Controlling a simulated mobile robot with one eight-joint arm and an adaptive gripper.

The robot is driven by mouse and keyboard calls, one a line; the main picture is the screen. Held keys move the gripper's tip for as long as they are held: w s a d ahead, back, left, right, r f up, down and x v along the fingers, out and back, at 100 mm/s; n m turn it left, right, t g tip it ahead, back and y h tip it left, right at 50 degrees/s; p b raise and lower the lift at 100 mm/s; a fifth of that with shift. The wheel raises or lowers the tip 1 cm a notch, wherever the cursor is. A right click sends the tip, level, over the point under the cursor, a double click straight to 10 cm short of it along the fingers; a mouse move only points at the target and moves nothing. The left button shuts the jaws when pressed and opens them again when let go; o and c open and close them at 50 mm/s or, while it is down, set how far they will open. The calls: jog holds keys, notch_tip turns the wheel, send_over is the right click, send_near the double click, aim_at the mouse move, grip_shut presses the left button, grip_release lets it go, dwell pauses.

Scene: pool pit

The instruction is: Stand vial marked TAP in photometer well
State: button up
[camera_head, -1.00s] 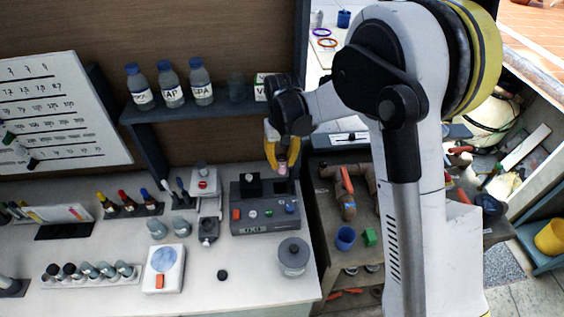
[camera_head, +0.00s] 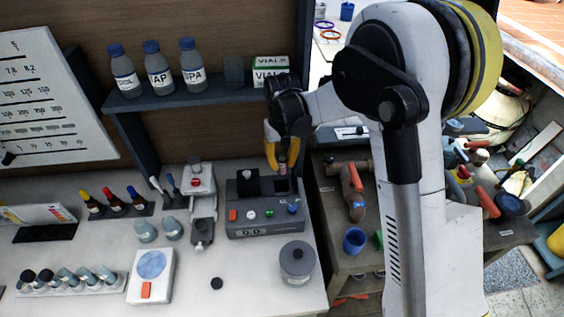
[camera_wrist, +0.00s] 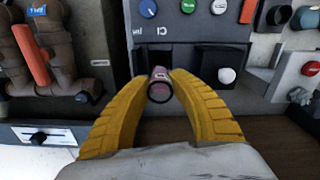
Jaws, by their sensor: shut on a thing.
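My gripper (camera_head: 282,158) is shut on a small vial (camera_wrist: 159,88), which has a pinkish part and a dark round end towards the wrist camera. No TAP marking can be read on this vial. The grey photometer (camera_head: 240,218) stands on the bench below, with coloured buttons and a small display. The vial is over the photometer's back right part, in front of a dark opening (camera_wrist: 176,56) in the wrist view. I cannot tell whether its lower end is inside the well. The yellow fingers (camera_wrist: 105,118) flank the vial.
A shelf (camera_head: 190,100) above holds bottles marked TAP (camera_head: 157,70) and SPA (camera_head: 192,66) and a vial box (camera_head: 270,72). A lidded grey pot (camera_head: 297,262) stands in front of the photometer.

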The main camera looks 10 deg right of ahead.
notch_tip(320, 180, down, 2)
jog(key=shift+w+f+b, duration=0.1)
jog(key=shift+b, duration=0.45)
jog(key=shift+f+b, duration=0.95)
jog(key=shift+f, duration=0.9)
jog(key=shift+f, duration=0.1)
jog(key=shift+f+b, duration=0.45)
jog(key=shift+s+f+b, duration=0.25)
jog(key=shift+f+b, duration=0.25)
jog(key=shift+f, duration=0.05)
grip_shut()
jog(key=shift+a, duration=0.45)
jog(key=shift+f, duration=0.1)
